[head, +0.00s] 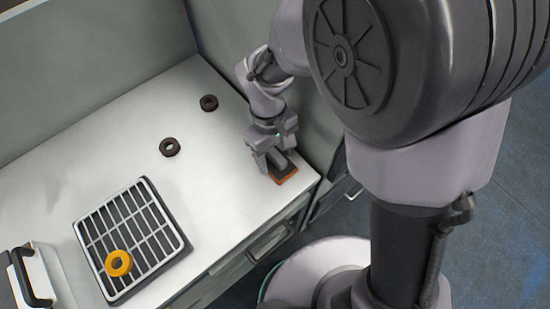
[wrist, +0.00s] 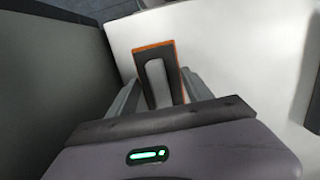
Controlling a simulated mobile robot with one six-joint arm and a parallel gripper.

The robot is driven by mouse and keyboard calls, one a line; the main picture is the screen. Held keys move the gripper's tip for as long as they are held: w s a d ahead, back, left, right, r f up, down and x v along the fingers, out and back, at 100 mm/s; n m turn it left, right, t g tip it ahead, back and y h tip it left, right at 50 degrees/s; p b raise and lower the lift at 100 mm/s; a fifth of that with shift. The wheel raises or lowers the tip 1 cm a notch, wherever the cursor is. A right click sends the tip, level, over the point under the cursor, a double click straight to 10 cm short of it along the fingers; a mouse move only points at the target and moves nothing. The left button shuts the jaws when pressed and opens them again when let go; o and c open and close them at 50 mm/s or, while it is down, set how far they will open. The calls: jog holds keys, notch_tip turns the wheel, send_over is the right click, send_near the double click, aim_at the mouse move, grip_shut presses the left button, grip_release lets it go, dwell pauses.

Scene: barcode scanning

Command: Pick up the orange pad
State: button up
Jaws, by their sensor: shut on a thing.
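The orange pad (head: 287,175) is at the right front corner of the white counter in the head view, with a dark top and an orange edge. My gripper (head: 271,164) reaches down over it. In the wrist view the pad (wrist: 150,47) shows as a dark block with an orange rim and a grey raised grip in its middle. My gripper (wrist: 154,96) is shut on the pad, with one finger on each side of the grey grip. I cannot tell whether the pad touches the counter.
A slotted rack (head: 157,206) stands on the counter, with a yellow ring (head: 119,263) on it. Two dark rings (head: 170,147) (head: 209,103) lie further back. A white box with a black handle (head: 32,278) is at the lower left. A grey wall (head: 240,45) rises behind my gripper.

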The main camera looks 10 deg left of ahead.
aim_at(276, 155)
jog(key=shift+c, duration=0.6)
notch_tip(276, 155, up, 4)
jog(key=p, duration=0.2)
jog(key=shift+p, duration=0.3)
jog(key=s+a+p, duration=0.1)
jog(key=s+a, duration=0.1)
jog(key=a, duration=0.2)
jog(key=s+a+p, duration=0.1)
jog(key=s+a, duration=0.2)
jog(key=a, duration=0.2)
jog(key=s+a+r+p, duration=0.1)
jog(key=s+a, duration=0.1)
jog(key=a, duration=0.3)
jog(key=shift+s+a, duration=0.1)
jog(key=shift+s, duration=0.2)
